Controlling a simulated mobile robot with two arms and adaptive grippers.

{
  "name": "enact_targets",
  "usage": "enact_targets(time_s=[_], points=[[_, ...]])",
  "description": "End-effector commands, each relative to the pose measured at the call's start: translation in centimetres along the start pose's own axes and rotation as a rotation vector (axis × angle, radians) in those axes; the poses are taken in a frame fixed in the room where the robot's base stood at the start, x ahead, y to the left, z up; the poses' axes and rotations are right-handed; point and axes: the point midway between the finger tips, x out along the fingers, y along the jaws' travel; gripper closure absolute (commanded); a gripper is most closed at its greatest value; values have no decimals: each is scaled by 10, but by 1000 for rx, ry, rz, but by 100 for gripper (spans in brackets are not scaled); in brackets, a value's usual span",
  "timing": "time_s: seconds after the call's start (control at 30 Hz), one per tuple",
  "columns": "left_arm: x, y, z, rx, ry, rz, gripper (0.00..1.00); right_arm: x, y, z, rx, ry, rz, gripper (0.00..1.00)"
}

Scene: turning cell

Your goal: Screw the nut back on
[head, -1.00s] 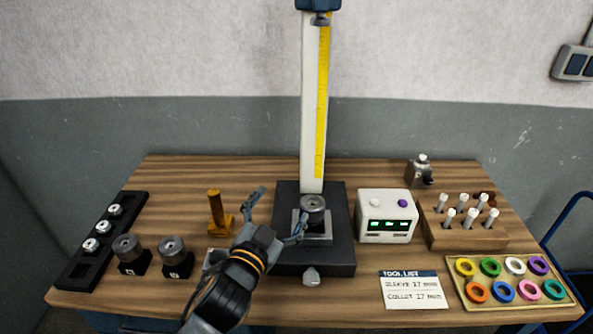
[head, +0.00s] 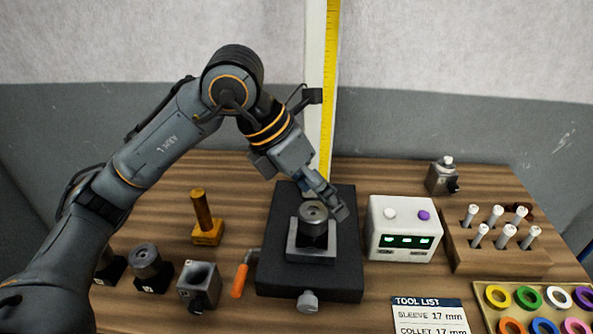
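The round grey metal nut (head: 313,211), with a hole in its top, sits on a dark holder (head: 313,240). The holder stands upright in the grey block of the black fixture base (head: 345,275). My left gripper (head: 333,203) points down at the nut's back right side from above. Its fingers are partly hidden and overlap in the view. I cannot tell how far apart they are or whether they touch the nut. My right gripper is out of view.
A tall post with a yellow scale (head: 328,100) rises behind the fixture. An orange-handled tool (head: 240,280), a grey block with a bore (head: 200,285) and a brass stand (head: 205,225) are at left. A white display box (head: 403,228) and a wooden pin rack (head: 500,255) are at right.

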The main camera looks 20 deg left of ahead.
Motion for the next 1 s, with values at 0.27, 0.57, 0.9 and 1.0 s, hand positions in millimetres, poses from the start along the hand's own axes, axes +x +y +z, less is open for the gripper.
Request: enact_targets(time_s=[0.27,0.57,0.9,1.0], points=[[-27,52,-15,-57,77,255,15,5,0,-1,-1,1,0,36],[13,62,-19,-58,83,251,15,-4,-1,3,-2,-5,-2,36],[75,77,-24,-57,80,250,15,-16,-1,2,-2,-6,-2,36],[88,80,-25,-56,79,250,15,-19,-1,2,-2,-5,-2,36]])
